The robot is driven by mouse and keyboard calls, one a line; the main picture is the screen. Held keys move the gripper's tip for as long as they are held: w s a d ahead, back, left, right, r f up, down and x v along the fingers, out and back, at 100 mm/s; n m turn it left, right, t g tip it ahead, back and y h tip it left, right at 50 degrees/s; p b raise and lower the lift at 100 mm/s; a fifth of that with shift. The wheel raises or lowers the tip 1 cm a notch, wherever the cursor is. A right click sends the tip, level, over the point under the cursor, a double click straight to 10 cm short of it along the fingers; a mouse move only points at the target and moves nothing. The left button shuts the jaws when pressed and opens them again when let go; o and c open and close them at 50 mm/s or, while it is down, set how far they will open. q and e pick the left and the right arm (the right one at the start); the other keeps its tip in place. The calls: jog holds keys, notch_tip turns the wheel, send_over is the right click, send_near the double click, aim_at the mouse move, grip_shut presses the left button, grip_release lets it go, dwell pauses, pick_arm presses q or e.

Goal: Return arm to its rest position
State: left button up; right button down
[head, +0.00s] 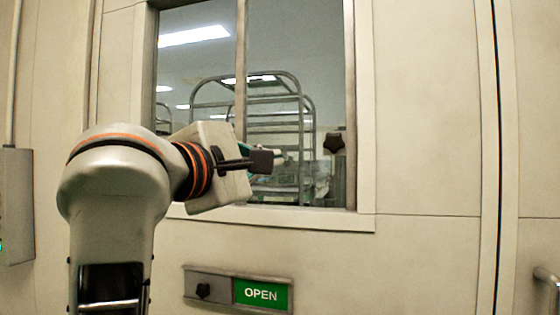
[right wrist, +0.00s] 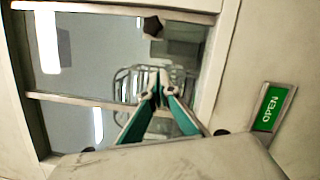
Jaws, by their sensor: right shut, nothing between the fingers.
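My right arm (head: 115,190) rises in the left part of the head view, in front of a pale wall panel. My right gripper (head: 278,158) is at its end, raised in front of the window (head: 290,110), and points to the right and away. In the right wrist view its green-sided fingers (right wrist: 159,88) come together at the tips, shut with nothing between them. The distance from the fingertips to the glass is hard to tell. My left gripper is in neither view.
A green OPEN sign (head: 261,294) sits on a plate below the window. A dark star-shaped knob (head: 334,142) is at the window's right side. A metal rack (head: 285,85) shows behind the glass. A grey box (head: 16,205) is at far left, a metal handle (head: 548,280) at lower right.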

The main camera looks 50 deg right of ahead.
jog(key=shift+s+a, duration=0.25)
jog(key=shift+a, duration=0.05)
jog(key=shift+w, duration=0.1)
